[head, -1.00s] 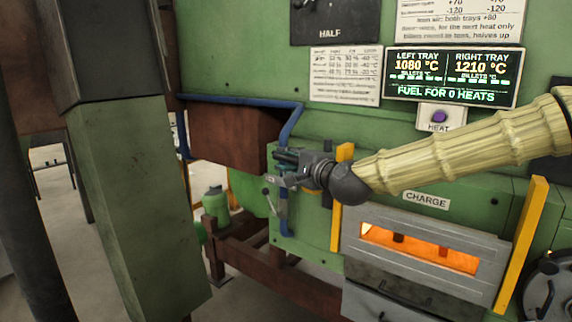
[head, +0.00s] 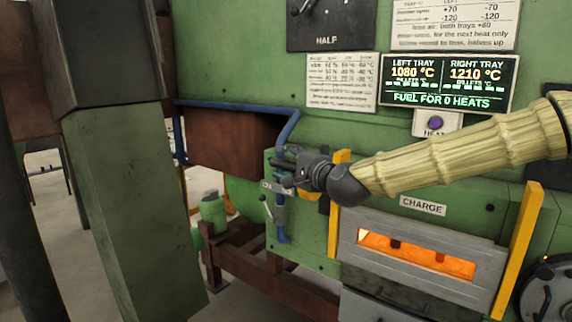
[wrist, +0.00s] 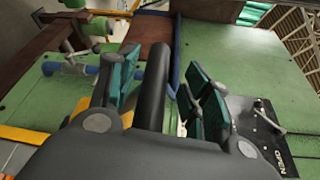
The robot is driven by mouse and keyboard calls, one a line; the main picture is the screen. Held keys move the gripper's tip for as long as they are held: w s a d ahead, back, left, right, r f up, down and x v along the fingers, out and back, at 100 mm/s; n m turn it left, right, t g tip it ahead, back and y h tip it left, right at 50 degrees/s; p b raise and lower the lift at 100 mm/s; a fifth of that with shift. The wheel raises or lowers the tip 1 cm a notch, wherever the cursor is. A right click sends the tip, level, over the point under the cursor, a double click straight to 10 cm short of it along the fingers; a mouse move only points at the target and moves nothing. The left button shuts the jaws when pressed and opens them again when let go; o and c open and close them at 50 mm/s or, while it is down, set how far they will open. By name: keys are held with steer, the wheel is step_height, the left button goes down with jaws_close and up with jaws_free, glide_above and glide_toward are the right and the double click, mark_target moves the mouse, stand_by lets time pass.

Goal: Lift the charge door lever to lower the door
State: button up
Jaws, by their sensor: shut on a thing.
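The charge door (head: 480,292) is a grey panel under the CHARGE label, with an orange glow in its window. My gripper (head: 283,168) is left of the door, in front of the green furnace face. In the wrist view, my gripper's teal-padded fingers (wrist: 155,88) stand either side of a dark round bar, the charge door lever (wrist: 156,75), and are shut on it. A dark plate marked OPEN (wrist: 262,130) lies beside the fingers there. In the head view the lever is mostly hidden by the gripper.
Yellow guide bars (head: 517,250) flank the door. A blue pipe (head: 283,220) and a small valve handle (head: 266,207) are close below my gripper. A rusty brown box (head: 228,143) is to its left. A green column (head: 130,210) stands farther left. The display (head: 448,82) reads FUEL FOR 0 HEATS.

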steer(key=shift+d, duration=0.15)
steer(key=f+v, duration=0.1)
steer(key=v, duration=1)
steer(key=shift+s+r, duration=0.4)
steer(key=shift+d, duration=0.15)
step_height(320, 180, down, 24)
steer(key=s+n+g+h, duration=0.1)
steer(key=n+g+h, duration=0.1)
steer(key=g, duration=0.2)
steer(key=s+d+f+n+g+h, duration=0.15)
steer(key=s+f, duration=0.35)
steer(key=f, duration=0.6)
steer(key=s+d+f+n+g+h, duration=0.15)
steer(key=s+f, duration=0.35)
steer(key=f, duration=0.6)
steer(key=s+d+f+n+g+h, duration=0.1)
steer(key=s+d+f+n+g, duration=0.1)
steer(key=s+d+f, duration=0.2)
steer(key=s+d+f+n+g+h, duration=0.1)
steer(key=s+d+f+n+g, duration=0.2)
steer(key=s+f, duration=0.8)
steer(key=s+d+f+n+g+h, duration=0.2)
steer(key=s+d+f, duration=0.4)
steer(key=s, duration=1)
step_height(320, 180, down, 2)
steer(key=shift+f+n, duration=0.2)
steer(key=shift+n, duration=0.5)
